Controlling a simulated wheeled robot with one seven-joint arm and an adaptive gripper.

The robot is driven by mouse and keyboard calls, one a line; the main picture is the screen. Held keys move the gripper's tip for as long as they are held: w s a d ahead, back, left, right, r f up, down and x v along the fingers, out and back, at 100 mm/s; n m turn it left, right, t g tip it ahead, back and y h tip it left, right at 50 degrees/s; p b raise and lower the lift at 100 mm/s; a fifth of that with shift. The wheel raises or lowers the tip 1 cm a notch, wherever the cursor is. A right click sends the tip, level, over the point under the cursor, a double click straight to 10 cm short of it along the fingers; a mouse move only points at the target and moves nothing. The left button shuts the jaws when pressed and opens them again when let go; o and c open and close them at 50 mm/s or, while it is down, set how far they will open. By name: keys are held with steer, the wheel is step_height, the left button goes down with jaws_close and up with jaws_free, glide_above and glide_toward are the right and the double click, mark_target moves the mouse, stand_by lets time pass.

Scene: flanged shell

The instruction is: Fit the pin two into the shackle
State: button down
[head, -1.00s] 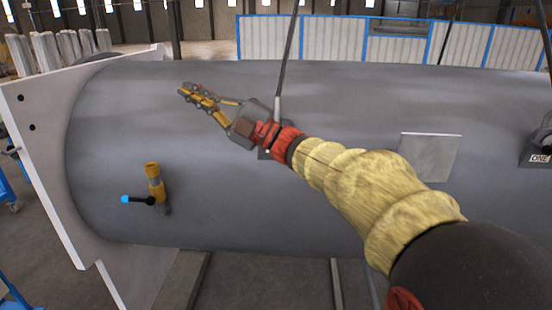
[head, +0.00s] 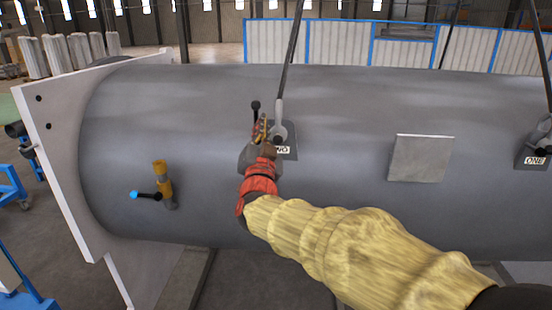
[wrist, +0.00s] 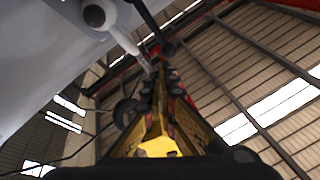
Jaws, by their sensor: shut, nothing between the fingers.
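The shackle (head: 280,130) hangs at the end of a sling over the lug plate on top of the grey shell, beside a partly hidden label that seems to read TWO. My gripper (head: 262,128) is close to its left side, with fingers together and nothing seen between them. A dark knob-ended bar (head: 255,107) stands up just left of my fingertips; it may be pin two, but I cannot tell whether it touches them or the shackle. In the wrist view my shut fingers (wrist: 160,72) point upward, near a pale rod with a dark round end (wrist: 95,15).
The grey shell (head: 340,100) has a flat plate (head: 420,158) at right and a yellow valve with blue-tipped handle (head: 160,185) at left. A white flange (head: 55,150) closes its left end. Lug ONE (head: 537,158) is at the right edge. Taut slings rise overhead.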

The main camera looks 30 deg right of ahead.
mark_target(277, 143)
step_height(277, 143, down, 9)
steer(key=s+d+m+g, duration=0.1)
steer(key=d+m+g, duration=0.2)
steer(key=m+g, duration=0.15)
steer(key=shift+m+t, duration=0.35)
steer(key=shift+m, duration=0.1)
steer(key=shift+x, duration=2.9)
